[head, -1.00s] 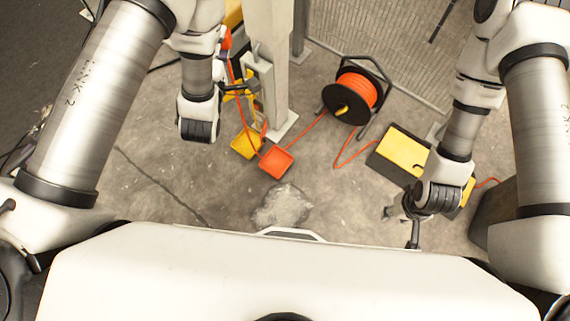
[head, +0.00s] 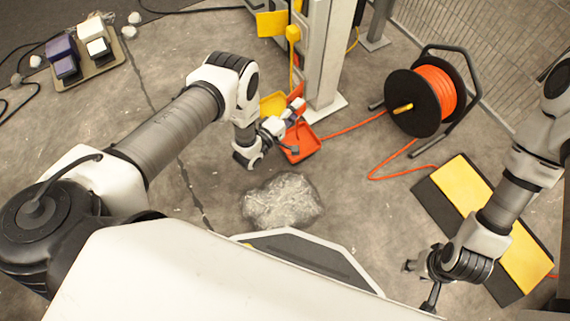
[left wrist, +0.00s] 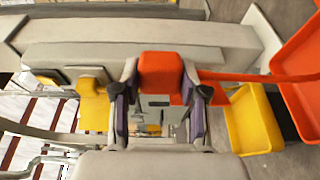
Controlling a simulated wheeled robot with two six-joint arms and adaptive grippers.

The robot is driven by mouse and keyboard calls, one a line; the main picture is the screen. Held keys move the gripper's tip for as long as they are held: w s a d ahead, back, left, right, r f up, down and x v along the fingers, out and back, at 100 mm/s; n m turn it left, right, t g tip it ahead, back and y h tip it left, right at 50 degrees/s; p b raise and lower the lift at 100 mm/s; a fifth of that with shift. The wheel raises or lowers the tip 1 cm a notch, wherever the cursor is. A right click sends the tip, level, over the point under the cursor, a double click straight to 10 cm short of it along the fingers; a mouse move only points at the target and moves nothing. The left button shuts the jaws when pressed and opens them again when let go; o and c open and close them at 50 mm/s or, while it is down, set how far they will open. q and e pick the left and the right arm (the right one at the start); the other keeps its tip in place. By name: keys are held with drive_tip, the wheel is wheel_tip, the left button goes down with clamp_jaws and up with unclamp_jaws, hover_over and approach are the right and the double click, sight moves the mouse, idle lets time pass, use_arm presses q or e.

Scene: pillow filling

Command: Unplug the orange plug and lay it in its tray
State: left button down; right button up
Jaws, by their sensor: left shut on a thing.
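The orange plug (head: 298,103) is between the fingers of my left gripper (head: 289,122), which is shut on it near the foot of the post. In the left wrist view the plug (left wrist: 160,75) sits between both fingertips, with its orange cable running right. The shallow orange tray (head: 303,148) is on the floor just below the gripper, partly hidden by it. The tray also shows at the right edge of the left wrist view (left wrist: 302,95). My right gripper (head: 422,281) looks open and empty, left of a black and yellow ramp.
A yellow tray (head: 271,103) lies beside the orange one. The pale post (head: 332,60) stands close behind. A yellow plug (left wrist: 94,105) is on the post side. An orange cable reel (head: 435,92) and the ramp (head: 478,200) are right; crumpled clear plastic (head: 281,200) lies in front.

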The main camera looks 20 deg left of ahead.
use_arm(q)
drive_tip(key=shift+h, duration=0.3)
drive_tip(key=f+b, duration=0.2)
drive_tip(key=f, duration=0.2)
drive_tip(key=f+b, duration=0.2)
drive_tip(key=f, duration=0.1)
drive_tip(key=f+b, duration=0.2)
drive_tip(key=f, duration=0.2)
drive_tip(key=shift+s+a+f+b, duration=0.25)
drive_tip(key=shift+s+f+b, duration=0.05)
drive_tip(key=shift+f, duration=0.05)
drive_tip(key=shift+r, duration=0.1)
use_arm(e)
wheel_tip(320, 180, down, 8)
drive_tip(key=shift+f, duration=0.25)
use_arm(q)
drive_tip(key=c, duration=0.5)
unclamp_jaws()
drive_tip(key=shift+c, duration=0.2)
drive_tip(key=shift+s, duration=0.1)
drive_tip(key=v, duration=1.2)
drive_tip(key=shift+a, duration=0.1)
use_arm(e)
drive_tip(key=shift+s, duration=0.1)
